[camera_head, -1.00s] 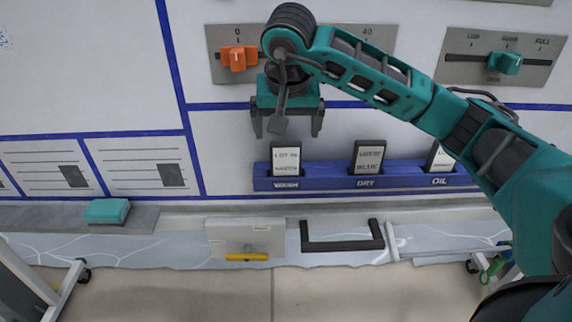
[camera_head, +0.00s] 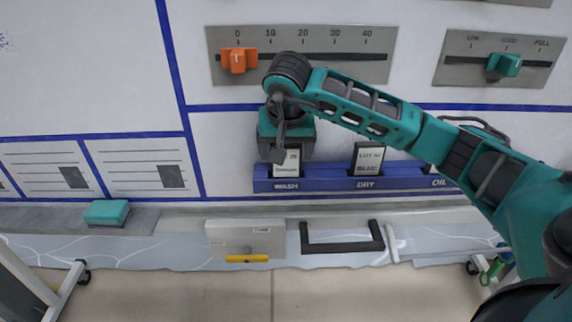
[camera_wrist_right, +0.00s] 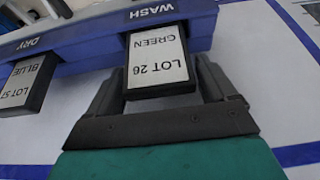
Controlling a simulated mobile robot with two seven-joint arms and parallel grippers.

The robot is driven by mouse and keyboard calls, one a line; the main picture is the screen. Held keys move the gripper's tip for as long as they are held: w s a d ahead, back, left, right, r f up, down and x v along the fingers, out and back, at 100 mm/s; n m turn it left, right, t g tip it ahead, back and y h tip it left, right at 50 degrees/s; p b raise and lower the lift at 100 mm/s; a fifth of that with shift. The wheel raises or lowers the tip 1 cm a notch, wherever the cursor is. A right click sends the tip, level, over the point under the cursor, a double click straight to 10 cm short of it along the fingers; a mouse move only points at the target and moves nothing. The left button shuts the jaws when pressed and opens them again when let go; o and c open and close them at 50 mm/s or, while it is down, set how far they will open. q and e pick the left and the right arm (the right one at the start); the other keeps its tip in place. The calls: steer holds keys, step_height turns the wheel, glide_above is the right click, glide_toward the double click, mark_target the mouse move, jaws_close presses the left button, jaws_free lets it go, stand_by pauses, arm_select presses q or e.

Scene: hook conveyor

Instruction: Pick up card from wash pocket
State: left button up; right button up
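A white card reading LOT 26 GREEN (camera_wrist_right: 160,58), with a dark edge, stands in the WASH pocket of the blue rack (camera_head: 325,183). In the head view this card (camera_head: 291,163) is partly hidden by my right gripper (camera_head: 290,155). In the right wrist view the fingers of my right gripper (camera_wrist_right: 158,78) are apart, one on each side of the card, with narrow gaps seeming to show. The card's lower end is inside the pocket. My left gripper is not in view.
The DRY pocket holds a LOT 57 BLUE card (camera_head: 367,159), close beside in the wrist view (camera_wrist_right: 25,82). Above are an orange slider (camera_head: 238,60) and a teal slider (camera_head: 505,65). A teal block (camera_head: 106,212) lies on the ledge at left.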

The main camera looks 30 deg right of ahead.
steer(key=c, duration=0.8)
steer(key=shift+r, duration=0.1)
